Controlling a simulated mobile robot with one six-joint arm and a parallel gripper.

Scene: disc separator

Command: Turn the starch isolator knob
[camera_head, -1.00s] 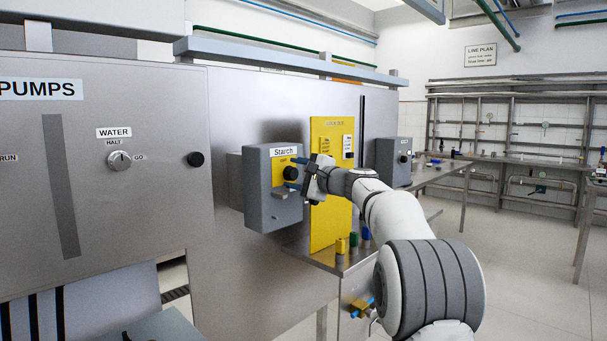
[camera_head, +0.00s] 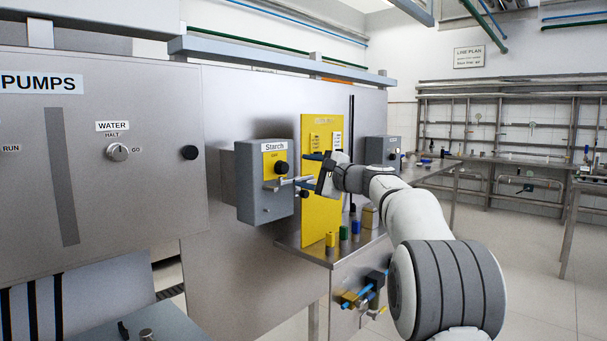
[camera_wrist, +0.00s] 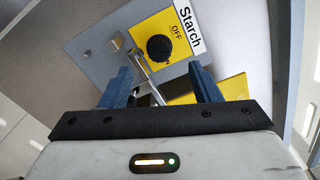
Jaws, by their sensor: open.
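The starch isolator is a grey box (camera_head: 262,205) labelled Starch, mounted on the steel cabinet. It carries a yellow plate with a black round knob (camera_head: 281,167). In the wrist view the knob (camera_wrist: 158,47) sits beside the word OFF. A metal bar (camera_wrist: 144,67) runs past the knob on the gripper's side. My gripper (camera_head: 304,171) is open, just right of the box. In the wrist view its blue fingers (camera_wrist: 160,70) are spread apart, with the bar between them and the knob beyond their tips. The gripper appears clear of the knob.
A yellow panel (camera_head: 320,215) stands right behind my gripper. Another grey box (camera_head: 382,151) is further right. The pumps cabinet with its water knob (camera_head: 117,152) is at left. Open floor lies right.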

